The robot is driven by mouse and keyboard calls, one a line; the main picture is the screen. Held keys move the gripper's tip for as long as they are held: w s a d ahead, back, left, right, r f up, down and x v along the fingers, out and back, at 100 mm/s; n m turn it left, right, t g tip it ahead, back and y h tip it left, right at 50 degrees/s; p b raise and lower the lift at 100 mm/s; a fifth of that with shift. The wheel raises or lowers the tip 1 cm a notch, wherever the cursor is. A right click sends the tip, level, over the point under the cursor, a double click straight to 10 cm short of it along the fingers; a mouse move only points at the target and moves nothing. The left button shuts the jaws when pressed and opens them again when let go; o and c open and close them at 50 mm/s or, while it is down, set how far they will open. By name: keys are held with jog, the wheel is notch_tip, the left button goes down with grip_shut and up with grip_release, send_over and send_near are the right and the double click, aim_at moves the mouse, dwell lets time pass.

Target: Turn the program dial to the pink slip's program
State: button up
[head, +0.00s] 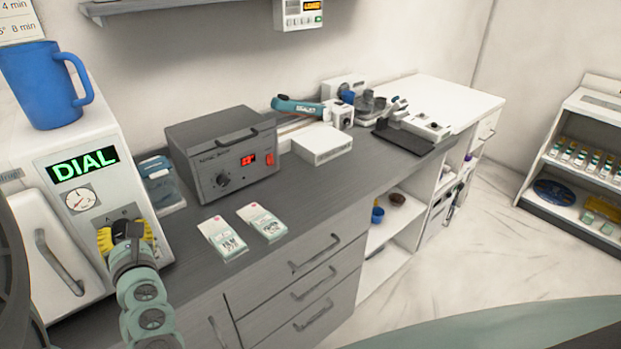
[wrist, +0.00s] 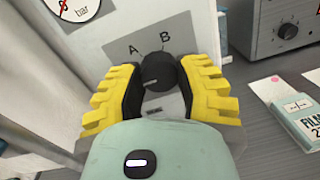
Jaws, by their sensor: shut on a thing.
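The program dial is a black knob (wrist: 157,70) on a grey panel (wrist: 185,42) on the front of the white machine (head: 27,145). The letters A and B show above the knob; any lower marks are hidden by my gripper. A pale line on the knob seems to point down-left in the wrist view, not clearly enough to name a setting. My gripper (head: 125,231) has its yellow fingers on both sides of the knob, shut on it. The machine's display (head: 83,164) reads "DIAL" in green. I cannot make out a pink slip for certain.
Two white-green packs (head: 222,238) with small pinkish marks lie on the dark counter (head: 330,195). A grey box with a red display (head: 222,155) stands behind them. A blue mug (head: 42,85) is on top of the machine. The machine's door handle (head: 58,262) is left of my gripper.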

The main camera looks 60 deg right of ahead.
jog(key=shift+a+f+m+b, duration=0.1)
jog(key=shift+m+b, duration=0.2)
jog(key=shift+b, duration=0.4)
grip_shut()
jog(key=shift+w+b, duration=0.1)
jog(key=shift+b, duration=0.2)
jog(key=shift+m+b, duration=1)
jog(key=shift+m, duration=0.1)
jog(key=m, duration=0.3)
jog(key=shift+m+b, duration=0.4)
jog(key=shift+d+m+y+p, duration=0.1)
jog(key=shift+m+y+p, duration=0.3)
jog(key=shift+m, duration=2.3)
jog(key=shift+d+m+y+p, duration=0.15)
jog(key=shift+m+p, duration=0.4)
jog(key=shift+m, duration=2.15)
jog(key=shift+m+y+p, duration=0.25)
jog(key=shift+m+p, duration=0.25)
jog(key=shift+m, duration=2.2)
jog(key=shift+f, duration=0.1)
